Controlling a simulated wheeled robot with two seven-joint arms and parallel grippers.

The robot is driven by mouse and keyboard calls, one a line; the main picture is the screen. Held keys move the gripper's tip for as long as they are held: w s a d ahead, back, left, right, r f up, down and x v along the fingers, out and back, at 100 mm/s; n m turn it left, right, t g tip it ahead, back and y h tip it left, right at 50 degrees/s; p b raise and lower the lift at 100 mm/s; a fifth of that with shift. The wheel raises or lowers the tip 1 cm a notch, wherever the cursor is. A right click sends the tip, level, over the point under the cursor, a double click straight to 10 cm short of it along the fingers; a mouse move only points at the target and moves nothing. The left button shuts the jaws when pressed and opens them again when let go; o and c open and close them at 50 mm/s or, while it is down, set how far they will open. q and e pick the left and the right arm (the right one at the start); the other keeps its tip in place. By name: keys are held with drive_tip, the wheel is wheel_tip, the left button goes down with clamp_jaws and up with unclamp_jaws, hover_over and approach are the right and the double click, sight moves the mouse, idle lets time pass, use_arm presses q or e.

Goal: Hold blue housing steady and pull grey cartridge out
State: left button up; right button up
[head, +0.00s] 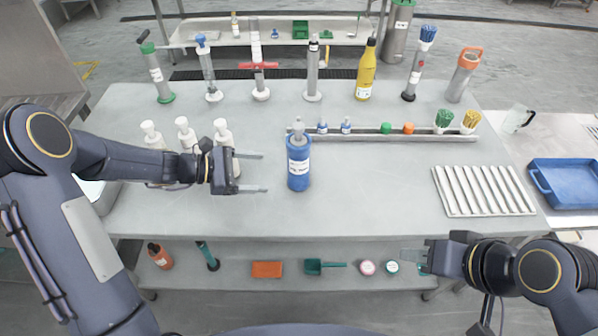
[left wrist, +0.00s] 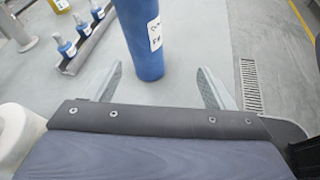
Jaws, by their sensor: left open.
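The blue housing (head: 299,168) stands upright on the table, with a white label on its front. The grey cartridge (head: 298,130) shows at its top, its grey upper end sticking out. My left gripper (head: 264,172) is open and level, left of the housing, its fingers pointing at it with a gap between. In the left wrist view the housing (left wrist: 143,40) stands beyond and between the two open fingers (left wrist: 158,85); its top is cut off. My right gripper (head: 410,262) is at the lower right, away from the housing, near the table's front edge; its jaw state is unclear.
A rail (head: 400,136) with small bottles, caps and brushes lies behind the housing. White bottles (head: 187,134) stand close behind my left gripper. A ribbed white rack (head: 484,190) lies at the right. Tall tools and a yellow bottle (head: 366,72) line the back. The front middle is clear.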

sight(289, 183)
use_arm(q)
drive_tip(key=f+n, duration=0.1)
drive_tip(key=w+f, duration=0.1)
drive_tip(key=f, duration=0.1)
drive_tip(key=w+d+f+n, duration=0.1)
drive_tip(key=f, duration=0.1)
drive_tip(key=shift+w+f+n+t+h+b, duration=0.2)
drive_tip(key=shift+n+t+h+b, duration=0.1)
drive_tip(key=shift+b, duration=0.1)
drive_tip(key=b+x, duration=0.3)
drive_tip(key=x, duration=0.5)
drive_tip(key=shift+f, duration=0.15)
drive_tip(key=shift+b+x, duration=0.3)
drive_tip(key=shift+x, duration=0.55)
drive_tip(key=shift+c, duration=0.4)
